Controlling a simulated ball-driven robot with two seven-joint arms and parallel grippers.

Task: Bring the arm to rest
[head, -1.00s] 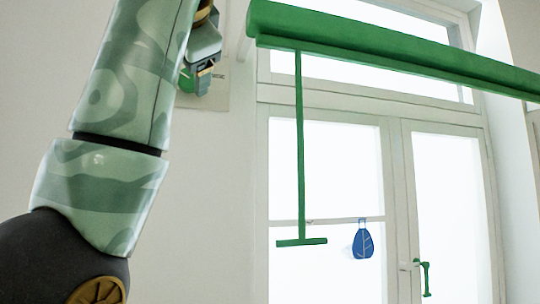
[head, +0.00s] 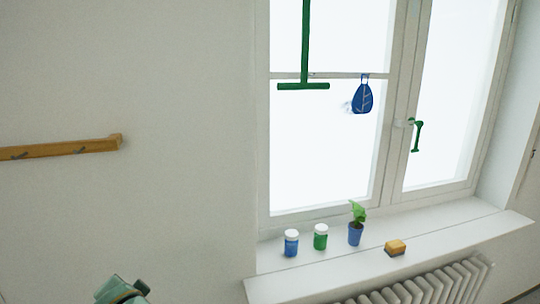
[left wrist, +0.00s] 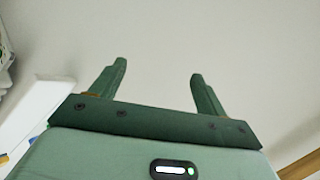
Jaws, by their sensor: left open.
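My left gripper (left wrist: 158,72) shows in the left wrist view with its two green fingers spread apart and nothing between them. A pale wall fills the view beyond the fingertips. In the head view, only a small green part of my left arm (head: 122,290) shows at the bottom edge, left of the windowsill. Whether that part includes the fingers I cannot tell. My right gripper is in neither view.
A white windowsill (head: 290,289) holds a blue jar (head: 291,243), a green jar (head: 320,237), a potted plant (head: 355,232) and a sponge (head: 396,247). A radiator (head: 440,285) stands below. A wooden rail (head: 70,147) is on the left wall. A green T-shaped pull (head: 304,86) hangs before the window.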

